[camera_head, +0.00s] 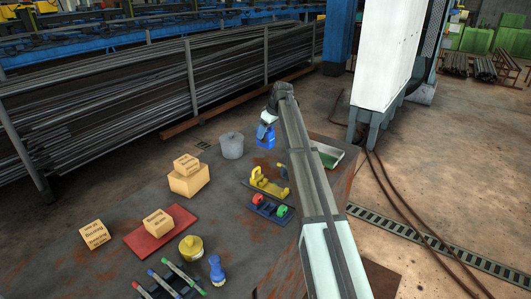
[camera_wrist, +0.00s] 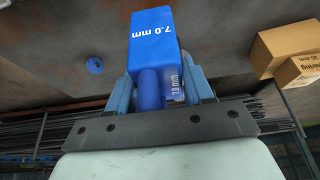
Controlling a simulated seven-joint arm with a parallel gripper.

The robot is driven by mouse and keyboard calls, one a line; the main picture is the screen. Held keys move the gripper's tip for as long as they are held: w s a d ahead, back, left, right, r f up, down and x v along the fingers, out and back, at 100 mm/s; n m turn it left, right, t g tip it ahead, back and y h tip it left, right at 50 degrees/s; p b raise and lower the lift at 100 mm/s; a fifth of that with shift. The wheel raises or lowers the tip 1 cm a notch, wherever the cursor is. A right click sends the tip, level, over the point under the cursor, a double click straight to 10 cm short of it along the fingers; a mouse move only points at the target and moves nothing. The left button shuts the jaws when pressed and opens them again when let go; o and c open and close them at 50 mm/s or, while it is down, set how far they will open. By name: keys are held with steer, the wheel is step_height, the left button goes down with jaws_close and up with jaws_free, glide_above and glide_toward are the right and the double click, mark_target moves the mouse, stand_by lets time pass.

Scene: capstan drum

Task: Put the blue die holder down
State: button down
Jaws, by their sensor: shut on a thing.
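The blue die holder (camera_wrist: 152,35) is a blue block marked "7.0 mm" with a round blue stem. In the wrist view my gripper (camera_wrist: 165,95) is shut on its stem, one light-blue finger on each side. In the head view the die holder (camera_head: 265,139) hangs below my gripper (camera_head: 267,124) near the table's far edge, right of a grey pot. I cannot tell whether its base touches the rusty table (camera_head: 230,218). My arm hides part of the table to its right.
The grey pot (camera_head: 231,146) stands close to the left. Cardboard boxes (camera_head: 188,180) are left. A small blue round thing (camera_wrist: 94,65) lies on the surface.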

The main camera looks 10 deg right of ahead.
mark_target(272, 135)
steer(key=shift+f, duration=4.8)
steer(key=shift+f, duration=0.15)
steer(key=shift+c, duration=2.2)
jaws_free()
steer(key=v, duration=1.2)
